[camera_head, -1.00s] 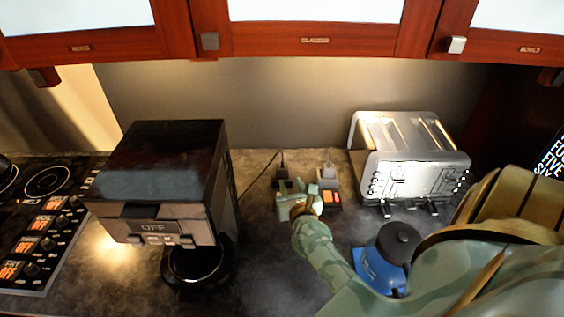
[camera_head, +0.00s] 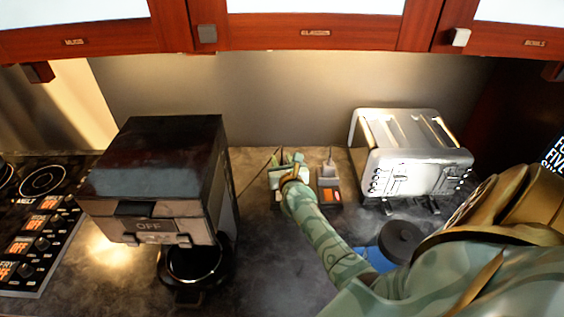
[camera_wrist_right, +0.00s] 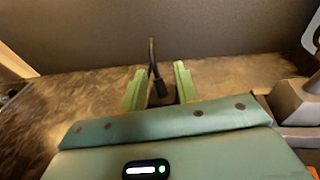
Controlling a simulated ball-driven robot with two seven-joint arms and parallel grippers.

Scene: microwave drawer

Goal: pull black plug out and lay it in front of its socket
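The black plug (camera_wrist_right: 161,88) stands upright between the two green fingers of my right gripper (camera_wrist_right: 159,92) in the right wrist view, its cord rising above it. Gaps show beside the plug, so the fingers are open around it. The gripper's body hides its lower end. In the head view, my right gripper (camera_head: 290,163) is over the left socket (camera_head: 278,198) and hides most of that socket and the plug. I cannot tell whether the plug is fully seated. My left gripper is not in view.
A second socket with a grey plug (camera_head: 329,168) stands close on the right. The toaster (camera_head: 420,170) is farther right, and a coffee machine (camera_head: 155,170) is left.

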